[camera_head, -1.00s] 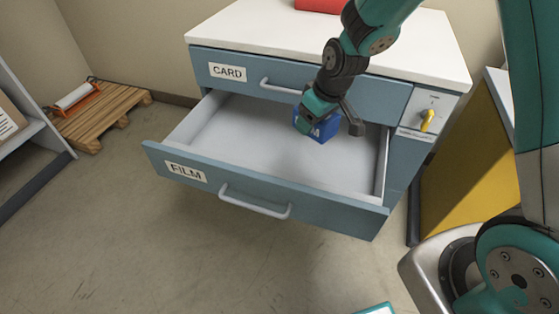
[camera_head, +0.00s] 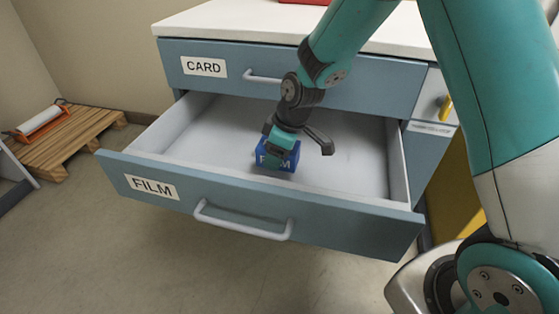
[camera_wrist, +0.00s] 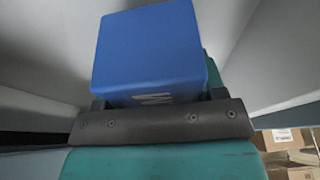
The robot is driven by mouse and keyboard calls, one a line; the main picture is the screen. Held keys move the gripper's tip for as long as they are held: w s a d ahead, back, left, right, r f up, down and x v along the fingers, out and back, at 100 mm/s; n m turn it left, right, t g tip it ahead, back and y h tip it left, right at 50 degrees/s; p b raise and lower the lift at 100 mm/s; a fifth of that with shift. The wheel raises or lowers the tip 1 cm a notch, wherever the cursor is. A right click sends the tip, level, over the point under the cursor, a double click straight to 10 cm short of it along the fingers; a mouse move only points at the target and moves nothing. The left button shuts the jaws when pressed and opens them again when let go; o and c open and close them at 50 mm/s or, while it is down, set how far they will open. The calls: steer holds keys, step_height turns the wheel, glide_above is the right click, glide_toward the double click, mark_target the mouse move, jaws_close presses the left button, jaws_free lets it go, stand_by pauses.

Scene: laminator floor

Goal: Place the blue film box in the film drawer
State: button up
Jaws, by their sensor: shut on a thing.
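The blue film box (camera_head: 284,158) is in the open film drawer's space in the head view, with white lettering partly covered by my gripper. My gripper (camera_head: 281,146) is shut on it from above. In the wrist view the blue film box (camera_wrist: 150,50) fills the middle, held at my gripper (camera_wrist: 160,100). The film drawer (camera_head: 150,210) is pulled out, with a FILM label and a grey handle. Its pale inside is otherwise empty. I cannot tell whether the box touches the drawer floor.
The CARD drawer (camera_head: 210,68) above is shut. A white top (camera_head: 210,22) covers the cabinet, with a red thing (camera_head: 305,2) on it. A wooden pallet (camera_head: 70,135) stands on the floor at left. A yellow panel (camera_head: 462,190) stands at right. Free room lies around the box in the drawer.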

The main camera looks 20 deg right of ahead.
step_height(320, 180, down, 3)
steer(key=shift+r, duration=0.2)
steer(key=shift+w+f, duration=0.1)
steer(key=shift+f, duration=0.05)
steer(key=w+d, duration=0.1)
steer(key=w+d+b, duration=0.1)
steer(key=w, duration=0.1)
steer(key=shift+w+d, duration=0.15)
steer(key=shift+d, duration=0.1)
steer(key=shift+a+f+b, duration=0.15)
steer(key=shift+f+b, duration=0.35)
steer(key=shift+f, duration=0.1)
steer(key=shift+r, duration=0.1)
steer(key=o, duration=1.1)
steer(key=shift+s+f, duration=0.2)
steer(key=shift+c, duration=0.2)
steer(key=shift+r, duration=0.15)
